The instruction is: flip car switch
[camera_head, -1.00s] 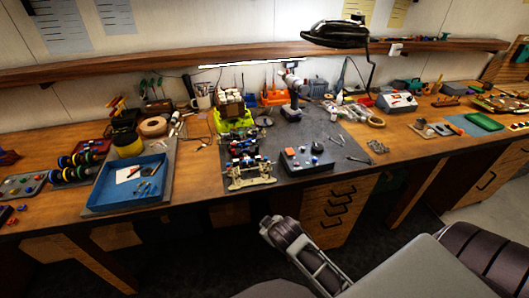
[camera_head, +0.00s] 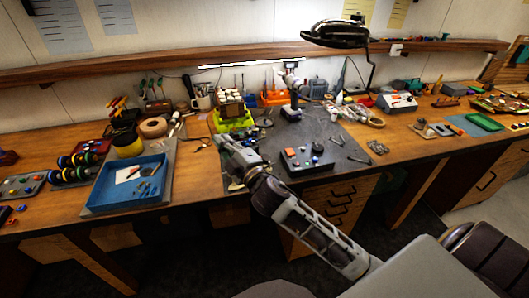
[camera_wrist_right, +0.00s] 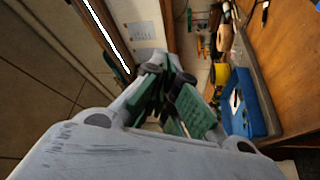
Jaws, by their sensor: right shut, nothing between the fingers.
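The RC car (camera_head: 235,185) sits on the dark mat at the middle of the bench. My right arm and gripper now cover most of it in the head view, so its switch cannot be made out. My right gripper (camera_head: 226,145) is over the car, pointing toward the back left of the bench. In the right wrist view its green-padded fingers (camera_wrist_right: 170,98) are shut with nothing between them. Whether they touch the car cannot be told. The car cannot be made out in the wrist view. My left gripper is in neither view.
A black control box (camera_head: 307,162) with coloured knobs stands right of the car. A blue tray (camera_head: 100,207) lies to the left, also in the wrist view (camera_wrist_right: 267,121). A green-based object (camera_head: 235,124) and a drill (camera_head: 291,112) stand behind. A lamp (camera_head: 336,36) hangs above.

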